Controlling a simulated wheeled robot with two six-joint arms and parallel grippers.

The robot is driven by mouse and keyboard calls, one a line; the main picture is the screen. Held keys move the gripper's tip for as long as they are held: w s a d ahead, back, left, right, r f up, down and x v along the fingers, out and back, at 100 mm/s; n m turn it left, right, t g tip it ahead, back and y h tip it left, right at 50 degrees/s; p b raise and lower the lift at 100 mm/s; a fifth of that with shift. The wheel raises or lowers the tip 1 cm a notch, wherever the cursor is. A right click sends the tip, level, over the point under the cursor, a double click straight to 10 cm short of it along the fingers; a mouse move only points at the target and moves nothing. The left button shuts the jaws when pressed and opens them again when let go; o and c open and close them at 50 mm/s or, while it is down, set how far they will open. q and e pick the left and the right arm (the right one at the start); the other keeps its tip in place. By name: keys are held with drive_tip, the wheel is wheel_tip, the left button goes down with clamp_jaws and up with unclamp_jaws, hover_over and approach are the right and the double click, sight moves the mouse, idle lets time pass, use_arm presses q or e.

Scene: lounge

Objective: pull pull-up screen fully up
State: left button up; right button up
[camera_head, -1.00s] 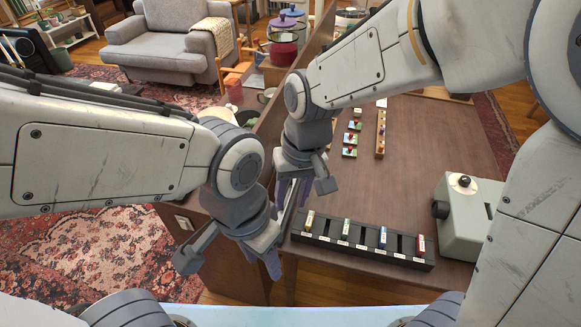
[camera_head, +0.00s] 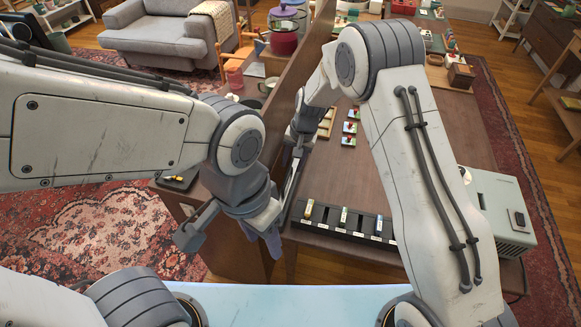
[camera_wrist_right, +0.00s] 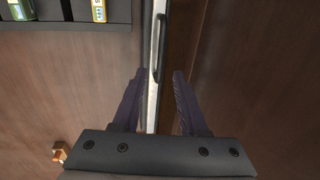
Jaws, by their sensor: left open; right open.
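The pull-up screen appears as a thin pale strip with a dark handle (camera_wrist_right: 163,48) along its side in the right wrist view. In that view my right gripper (camera_wrist_right: 155,75) is open, with its two dark purple fingers on either side of the strip and visible gaps. In the head view the right gripper (camera_head: 291,178) points down at the table's left end, partly hidden. My left gripper (camera_head: 271,242) is open in front of the table's left front corner, holding nothing visible. Most of the screen is hidden behind my arms in the head view.
A black slotted rack (camera_head: 334,228) with labelled coloured items lies along the table's front edge. A grey-green machine (camera_head: 503,215) stands at the right. A tall wooden partition (camera_head: 283,98) runs along the table's left side.

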sight(289, 174)
drive_tip(key=shift+w+a+f, duration=0.1)
drive_tip(key=shift+a+f, duration=0.1)
drive_tip(key=shift+f, duration=0.75)
drive_tip(key=shift+a+f, duration=0.15)
drive_tip(key=shift+f, duration=0.75)
clamp_jaws()
